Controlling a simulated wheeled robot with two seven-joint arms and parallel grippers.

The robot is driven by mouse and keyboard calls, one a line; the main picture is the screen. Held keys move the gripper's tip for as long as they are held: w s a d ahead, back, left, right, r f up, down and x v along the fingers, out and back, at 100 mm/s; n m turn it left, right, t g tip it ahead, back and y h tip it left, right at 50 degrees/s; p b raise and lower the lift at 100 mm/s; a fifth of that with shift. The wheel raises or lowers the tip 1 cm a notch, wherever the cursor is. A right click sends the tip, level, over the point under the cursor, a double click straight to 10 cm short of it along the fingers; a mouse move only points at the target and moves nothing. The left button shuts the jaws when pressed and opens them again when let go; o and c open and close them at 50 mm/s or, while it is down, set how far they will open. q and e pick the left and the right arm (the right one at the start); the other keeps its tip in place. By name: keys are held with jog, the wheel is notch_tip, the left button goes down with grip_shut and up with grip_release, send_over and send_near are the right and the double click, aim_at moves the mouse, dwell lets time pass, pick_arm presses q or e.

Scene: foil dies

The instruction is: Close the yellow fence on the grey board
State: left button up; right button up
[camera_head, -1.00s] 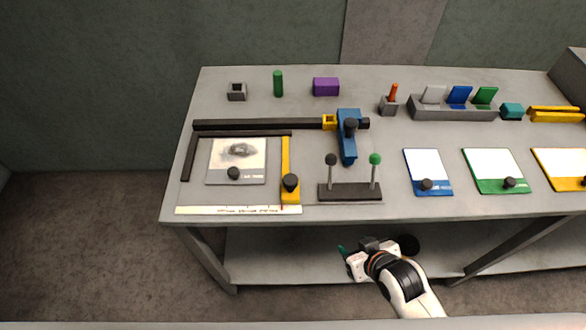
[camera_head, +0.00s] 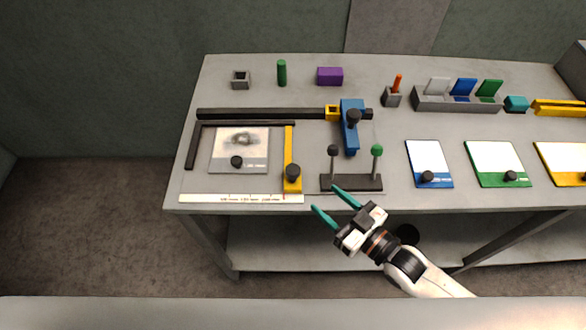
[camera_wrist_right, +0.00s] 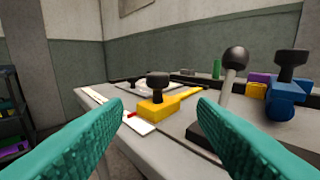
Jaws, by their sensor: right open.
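The yellow fence (camera_head: 288,155) is a thin bar with a block and a black knob (camera_head: 292,173) at its front end. It stands upright on the page, just right of the grey board (camera_head: 238,168), with a gap between them. The board carries a pale picture sheet and a small black knob. My right gripper (camera_head: 324,199) is open and empty at the table's front edge, right of and in front of the fence's knob. In the right wrist view the fence's block (camera_wrist_right: 157,108) shows ahead between the teal fingers (camera_wrist_right: 160,125). My left gripper is not in view.
A black base with two ball-topped levers (camera_head: 351,183) stands close right of the fence. A blue clamp (camera_head: 350,128) sits on a dark rail (camera_head: 262,113) behind. A white ruler strip (camera_head: 240,198) runs along the front edge. Blue (camera_head: 429,164) and green (camera_head: 497,164) boards lie right.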

aim_at(298, 176)
jog(key=shift+y, duration=0.3)
jog(key=p+x, duration=0.2)
jog(key=x, duration=0.9)
jog(key=shift+w+a+r, duration=0.1)
jog(key=shift+w+a, duration=0.2)
jog(key=shift+c, duration=0.3)
grip_shut()
